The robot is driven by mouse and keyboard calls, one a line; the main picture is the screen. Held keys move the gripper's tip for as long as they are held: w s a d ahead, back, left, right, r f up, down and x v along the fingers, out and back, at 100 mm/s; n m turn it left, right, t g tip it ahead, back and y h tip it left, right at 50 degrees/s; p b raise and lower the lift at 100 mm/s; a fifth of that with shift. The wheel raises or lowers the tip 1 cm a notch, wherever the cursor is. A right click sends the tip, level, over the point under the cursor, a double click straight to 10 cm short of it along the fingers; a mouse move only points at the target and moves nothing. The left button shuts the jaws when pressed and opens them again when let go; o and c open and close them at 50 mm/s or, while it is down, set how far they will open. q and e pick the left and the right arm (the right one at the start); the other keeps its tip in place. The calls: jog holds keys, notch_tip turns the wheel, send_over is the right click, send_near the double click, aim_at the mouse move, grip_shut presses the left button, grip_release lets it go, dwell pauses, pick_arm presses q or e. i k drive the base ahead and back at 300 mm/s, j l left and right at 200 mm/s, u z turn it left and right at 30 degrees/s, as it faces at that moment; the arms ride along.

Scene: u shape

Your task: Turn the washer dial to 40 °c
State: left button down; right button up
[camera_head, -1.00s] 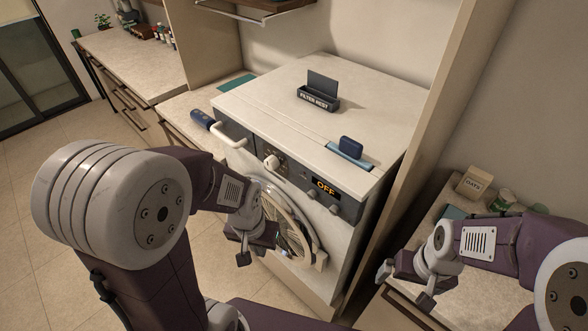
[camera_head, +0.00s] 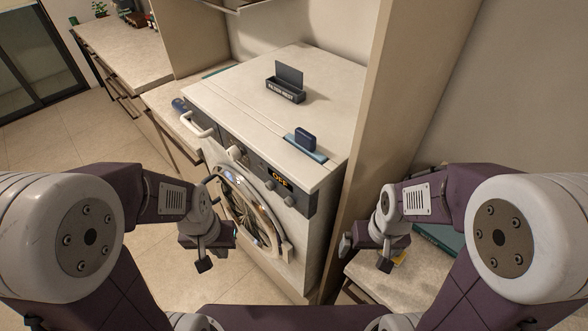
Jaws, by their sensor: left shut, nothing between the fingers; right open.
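The white washer (camera_head: 318,215) stands in the middle with its round glass door (camera_head: 250,212) facing me. The display (camera_head: 280,178) on the panel reads OFF in orange. The dial's pointer and temperature marks are too small to read. My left gripper (camera_head: 208,252) is shut and empty, in front of the door's left side and below the dial, apart from it. My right gripper (camera_head: 364,252) is open and empty, to the right of the washer near the low counter.
A dark filter holder (camera_head: 286,92) and a blue item on a light blue tray (camera_head: 318,156) sit on the washer top. A tall wood partition (camera_head: 365,140) stands right of the washer. Floor at left is clear.

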aim_at(233, 153)
jog(key=i+j+u, duration=0.1)
jog(key=j+u, duration=0.15)
jog(key=j, duration=1.15)
